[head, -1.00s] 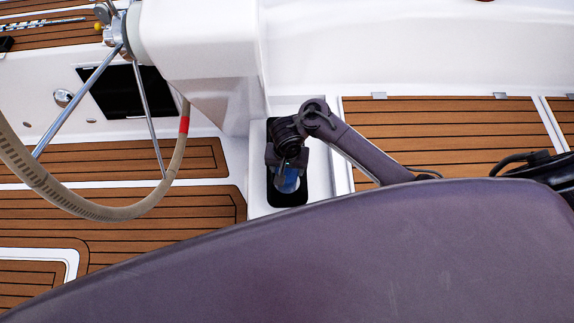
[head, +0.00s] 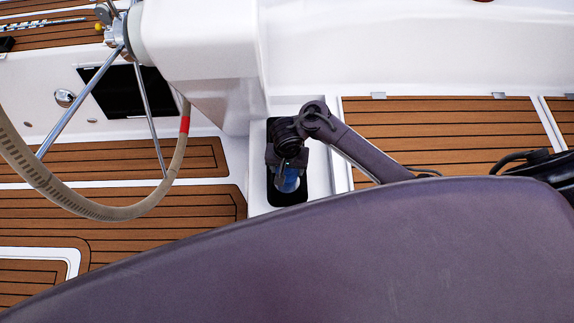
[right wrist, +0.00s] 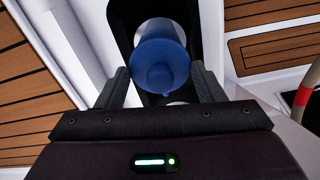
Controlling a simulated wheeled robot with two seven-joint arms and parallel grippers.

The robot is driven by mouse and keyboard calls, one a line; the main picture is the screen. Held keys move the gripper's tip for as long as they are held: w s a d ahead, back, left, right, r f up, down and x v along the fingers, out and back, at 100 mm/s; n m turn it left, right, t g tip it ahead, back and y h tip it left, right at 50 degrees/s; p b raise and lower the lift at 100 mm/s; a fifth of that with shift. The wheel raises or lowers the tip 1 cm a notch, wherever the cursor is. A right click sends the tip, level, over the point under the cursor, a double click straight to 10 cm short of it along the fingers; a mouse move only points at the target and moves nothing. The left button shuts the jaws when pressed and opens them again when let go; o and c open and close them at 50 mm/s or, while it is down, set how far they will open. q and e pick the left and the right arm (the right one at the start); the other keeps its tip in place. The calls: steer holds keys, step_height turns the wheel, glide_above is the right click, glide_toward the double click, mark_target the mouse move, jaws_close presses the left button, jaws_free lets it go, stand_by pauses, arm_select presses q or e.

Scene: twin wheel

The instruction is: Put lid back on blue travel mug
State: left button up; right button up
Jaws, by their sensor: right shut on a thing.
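My right gripper (head: 286,163) points down over a dark recess, with a blue thing, seemingly the travel mug (head: 288,182), showing just below its fingers in the head view. In the right wrist view, the fingers of my right gripper (right wrist: 162,88) stand on either side of a round blue lid (right wrist: 160,62) with a small raised knob, and are shut on it. The lid covers most of what lies beneath it. I cannot tell whether the lid touches the mug. My left gripper is not in view.
The dark recess (head: 291,197) lies in a white ledge (head: 318,170). A steering wheel (head: 172,165) with a red mark stands to the left. Teak decking (head: 440,135) is to the right. A large purple-grey surface fills the front.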

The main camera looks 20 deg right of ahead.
steer(key=shift+f+p, duration=0.15)
steer(key=shift+p, duration=0.45)
stand_by(1.1)
steer(key=o, duration=1)
steer(key=shift+o, duration=0.6)
steer(key=shift+o, duration=1)
steer(key=shift+r+p, duration=3.5)
steer(key=shift+p, duration=0.95)
